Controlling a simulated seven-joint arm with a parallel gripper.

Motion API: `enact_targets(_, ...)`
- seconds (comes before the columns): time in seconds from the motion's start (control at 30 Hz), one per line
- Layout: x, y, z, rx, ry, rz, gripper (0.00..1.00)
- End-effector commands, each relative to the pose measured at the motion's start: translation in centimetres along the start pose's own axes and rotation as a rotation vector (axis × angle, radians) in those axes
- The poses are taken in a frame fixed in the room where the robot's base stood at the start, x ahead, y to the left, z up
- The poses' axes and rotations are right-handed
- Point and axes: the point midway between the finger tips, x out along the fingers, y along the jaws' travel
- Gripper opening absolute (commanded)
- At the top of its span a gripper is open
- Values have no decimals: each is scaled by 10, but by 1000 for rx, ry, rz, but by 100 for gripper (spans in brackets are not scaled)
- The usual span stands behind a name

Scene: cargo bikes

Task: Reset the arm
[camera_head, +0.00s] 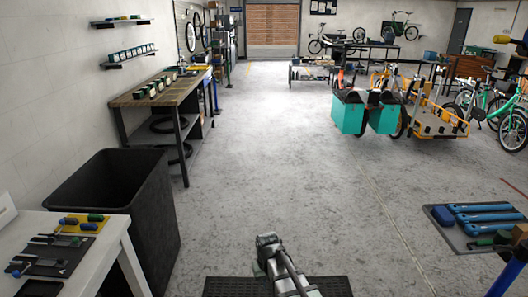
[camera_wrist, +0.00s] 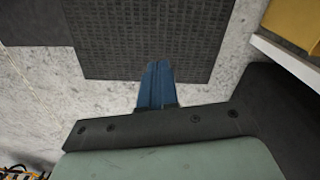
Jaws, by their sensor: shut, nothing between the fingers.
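My arm shows at the bottom middle of the head view, folded low over a dark mat on the floor; its gripper cannot be made out there. In the wrist view my gripper (camera_wrist: 157,70) has two blue fingers pressed together, with nothing between them. The fingertips point over the edge of the dark ribbed mat (camera_wrist: 140,40). The mat also shows in the head view (camera_head: 332,287).
A black bin (camera_head: 115,185) stands at left, beside a white table (camera_head: 85,275) with tools. A workbench (camera_head: 180,92) runs along the left wall. Teal-boxed cargo bikes (camera_head: 350,112) stand at right. Blue tools lie on a grey tray (camera_head: 450,235). The middle floor is clear.

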Motion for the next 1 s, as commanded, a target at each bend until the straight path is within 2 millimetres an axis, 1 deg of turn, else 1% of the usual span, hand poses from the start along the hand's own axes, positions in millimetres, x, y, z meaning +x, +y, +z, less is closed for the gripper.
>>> enact_targets(0.03, 5, 21, 15, 32, -2, 0, 0)
enact_targets(0.1, 12, 45, 29, 67, -2, 0, 0)
enact_targets(0.2, 19, 73, 48, 112, 0, 1, 0)
enact_targets(0.3, 26, 94, 64, 148, -1, 1, 0)
enact_targets(0.4, 30, 111, 78, 180, 1, 1, 0)
enact_targets(0.6, 37, 140, 106, 235, 1, 1, 0)
enact_targets(0.63, 40, 141, 109, 240, -2, 1, 0)
enact_targets(0.77, 59, 136, 121, 234, -42, -4, 0)
enact_targets(0.87, 73, 132, 133, 234, -73, -7, 0)
enact_targets(1.0, 96, 127, 155, 234, -124, -13, 0)
